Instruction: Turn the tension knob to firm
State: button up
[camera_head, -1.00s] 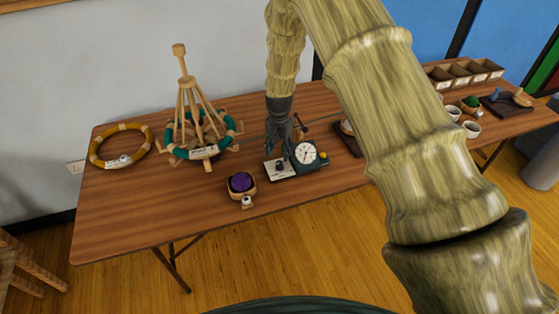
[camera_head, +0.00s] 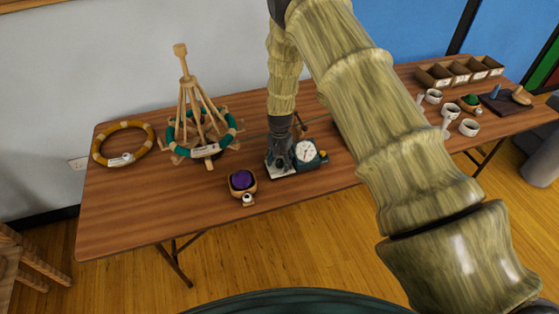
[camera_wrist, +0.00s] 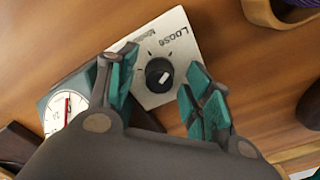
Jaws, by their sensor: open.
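The tension knob (camera_wrist: 160,76) is a black round knob with a white pointer mark, on a pale plate (camera_wrist: 182,42). In the wrist view the plate reads "LOOSE", with a second, partly unreadable word beside it and tick marks around the knob. The pointer slants toward the upper right of that view. My gripper (camera_wrist: 153,84) is open, with one teal fingertip on each side of the knob and gaps visible. In the head view my gripper (camera_head: 281,163) covers most of the plate (camera_head: 281,174) and hides the knob. I cannot tell how far the fingertips are above the plate.
A dark green dial gauge (camera_head: 306,152) stands right beside the plate. A wooden bowl with a purple ball (camera_head: 242,181) is in front left. A wooden yarn swift (camera_head: 190,105) with a green skein stands left. White cups (camera_head: 469,127) are far right.

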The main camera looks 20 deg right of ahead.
jog(key=c, duration=1.1)
jog(key=n+b, duration=0.3)
jog(key=n, duration=0.1)
jog(key=shift+f, duration=0.15)
jog(key=n+b, duration=0.2)
jog(key=n, duration=0.4)
jog(key=n+b, duration=0.1)
jog(key=n, duration=0.3)
jog(key=n+b, duration=0.1)
jog(key=n, duration=0.2)
jog(key=shift+n, duration=0.3)
jog(key=n, duration=0.6)
jog(key=shift+n, duration=0.3)
